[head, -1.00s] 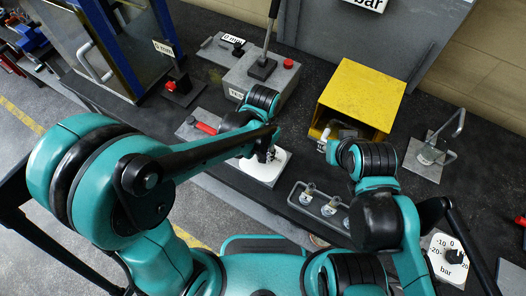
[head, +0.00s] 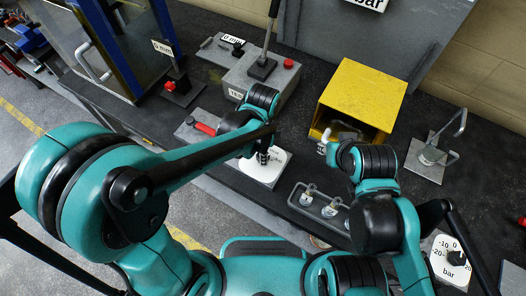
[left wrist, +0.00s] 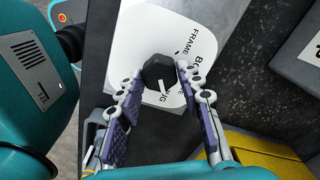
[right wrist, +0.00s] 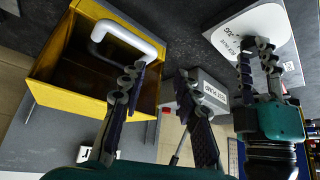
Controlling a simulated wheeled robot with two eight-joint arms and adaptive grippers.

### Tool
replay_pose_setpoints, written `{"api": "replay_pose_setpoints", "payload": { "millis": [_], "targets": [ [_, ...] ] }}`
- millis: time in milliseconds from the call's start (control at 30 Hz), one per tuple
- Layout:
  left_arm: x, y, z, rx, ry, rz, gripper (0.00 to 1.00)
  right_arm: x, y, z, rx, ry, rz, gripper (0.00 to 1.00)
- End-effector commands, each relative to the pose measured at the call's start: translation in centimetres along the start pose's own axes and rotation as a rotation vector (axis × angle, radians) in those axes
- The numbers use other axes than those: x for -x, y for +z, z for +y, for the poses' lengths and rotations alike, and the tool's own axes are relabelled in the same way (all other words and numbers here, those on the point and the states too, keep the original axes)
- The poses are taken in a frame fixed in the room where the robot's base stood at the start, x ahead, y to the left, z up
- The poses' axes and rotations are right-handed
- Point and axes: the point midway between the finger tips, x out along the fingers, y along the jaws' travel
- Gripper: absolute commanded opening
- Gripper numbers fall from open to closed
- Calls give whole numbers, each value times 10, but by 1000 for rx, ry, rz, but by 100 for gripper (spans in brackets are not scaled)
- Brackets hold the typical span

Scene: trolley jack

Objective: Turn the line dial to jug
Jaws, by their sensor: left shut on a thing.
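The line dial is a white square plate (head: 270,174) on the bench, with a black faceted knob (left wrist: 159,72). In the left wrist view the plate (left wrist: 128,24) shows "FRAME" and partly hidden words, one ending in "UG". A light pointer line on the knob points down and slightly right there. My left gripper (left wrist: 157,80) is shut on the knob, its fingertips on either side. In the head view my left gripper (head: 263,152) hides part of the dial. My right gripper (right wrist: 157,76) is open and empty, in front of the yellow box.
The yellow box (head: 365,90) is open at the front, with a white bent bar (right wrist: 125,36) at its mouth. A rack with small fittings (head: 320,205) lies right of the dial. A grey block with a lever (head: 262,80) stands behind. A pressure dial (head: 452,258) is at lower right.

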Motion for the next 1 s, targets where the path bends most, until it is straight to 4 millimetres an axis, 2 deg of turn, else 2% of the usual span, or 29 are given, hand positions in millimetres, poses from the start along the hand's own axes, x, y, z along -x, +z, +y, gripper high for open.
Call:
{"api": "replay_pose_setpoints", "payload": {
  "millis": [300, 700, 733, 800, 1000],
  "targets": [
    [0, 0, 0, -70, 0, 0, 7, -1, 0, 0, 0, 0, 0, 32],
    [0, 0, 0, -75, 0, 0, 7, -1, 0, 0, 0, 0, 0, 32],
    [0, 0, 0, -75, 0, 0, 41, -1, 0, 0, 0, 0, 0, 32],
    [0, 0, 0, -75, 0, 0, 57, -1, 0, 0, 0, 0, 0, 32],
    [0, 0, 0, -74, 0, 0, 57, -1, 0, 0, 0, 0, 0, 32]
  ]
}}
